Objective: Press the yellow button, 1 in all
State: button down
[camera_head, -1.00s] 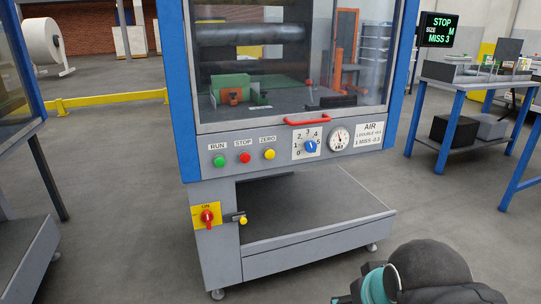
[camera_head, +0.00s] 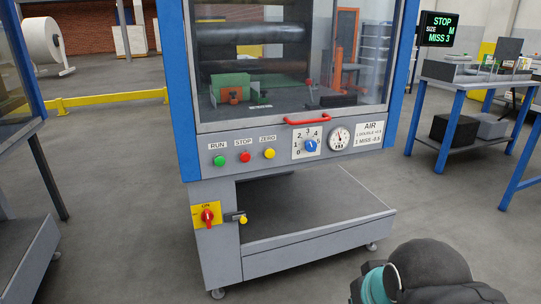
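The yellow button (camera_head: 269,153) sits on the machine's grey front panel under the label ZERO. The red button (camera_head: 245,157) under STOP and the green button (camera_head: 220,160) under RUN are to its left. A smaller yellow knob (camera_head: 243,220) is lower down, beside the red ON switch (camera_head: 207,217) on its yellow plate. Part of my arm shows at the bottom right, dark with a teal band, well apart from the panel. My gripper is not in view.
A blue dial (camera_head: 311,146) and a round gauge (camera_head: 339,138) are right of the buttons. A red handle (camera_head: 307,121) sticks out above them. The machine's lower shelf (camera_head: 310,215) juts out below. A blue-legged table (camera_head: 470,80) stands at the right. The floor in front is clear.

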aim_at(269, 153)
jog(key=z, duration=1.4)
jog(key=k, duration=0.55)
jog(key=u, duration=1.45)
jog(key=i, duration=0.5)
jog(key=z, duration=0.05)
